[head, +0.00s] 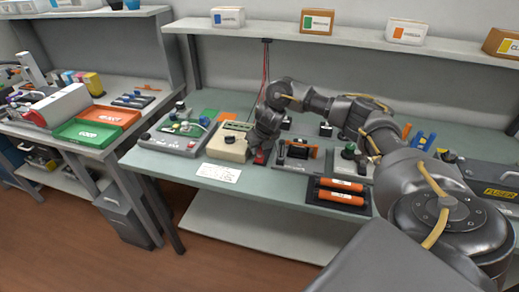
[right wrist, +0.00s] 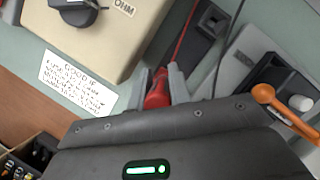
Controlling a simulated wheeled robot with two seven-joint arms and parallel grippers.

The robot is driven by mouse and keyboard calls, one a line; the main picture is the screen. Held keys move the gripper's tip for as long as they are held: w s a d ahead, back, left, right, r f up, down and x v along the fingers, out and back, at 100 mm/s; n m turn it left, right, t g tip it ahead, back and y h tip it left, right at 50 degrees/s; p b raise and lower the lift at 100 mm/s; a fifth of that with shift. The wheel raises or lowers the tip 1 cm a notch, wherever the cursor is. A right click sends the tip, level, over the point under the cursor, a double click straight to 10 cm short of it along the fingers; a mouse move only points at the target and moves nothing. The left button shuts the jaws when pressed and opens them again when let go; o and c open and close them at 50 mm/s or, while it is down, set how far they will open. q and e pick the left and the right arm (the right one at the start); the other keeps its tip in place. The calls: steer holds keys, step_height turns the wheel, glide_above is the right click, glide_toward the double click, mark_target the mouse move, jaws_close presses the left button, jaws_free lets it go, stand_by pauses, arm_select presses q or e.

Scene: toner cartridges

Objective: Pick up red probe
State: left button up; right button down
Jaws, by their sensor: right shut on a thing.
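The red probe (right wrist: 157,92) is between the two fingers of my right gripper (right wrist: 158,86) in the right wrist view, with its red lead running up and to the right. In the head view my right gripper (head: 262,153) is low over the bench, just right of the beige ohm meter (head: 229,149). A small red patch (head: 260,158) shows at its fingertips there. My right gripper is shut on the red probe. The probe's tip is hidden. My left gripper is in neither view.
The ohm meter also shows in the right wrist view (right wrist: 95,35), with a white note (right wrist: 78,84) in front. A grey fixture (head: 297,155) stands to the right. Orange rollers (head: 341,191) lie in a black tray farther right. Red and black leads (head: 265,65) hang from the shelf.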

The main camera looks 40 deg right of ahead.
steer(key=shift+r, duration=0.45)
step_height(320, 180, up, 3)
steer(key=shift+f+b, duration=0.1)
steer(key=shift+b, duration=0.35)
steer(key=s+a+r+p, duration=0.2)
steer(key=s+r, duration=0.2)
steer(key=s, duration=0.2)
steer(key=s+a+r+p, duration=0.1)
steer(key=s+r+p, duration=0.2)
steer(key=s+r, duration=0.2)
steer(key=s, duration=0.2)
steer(key=shift+s+a+r, duration=0.2)
steer(key=shift+s+a, duration=0.1)
steer(key=shift+a, duration=0.05)
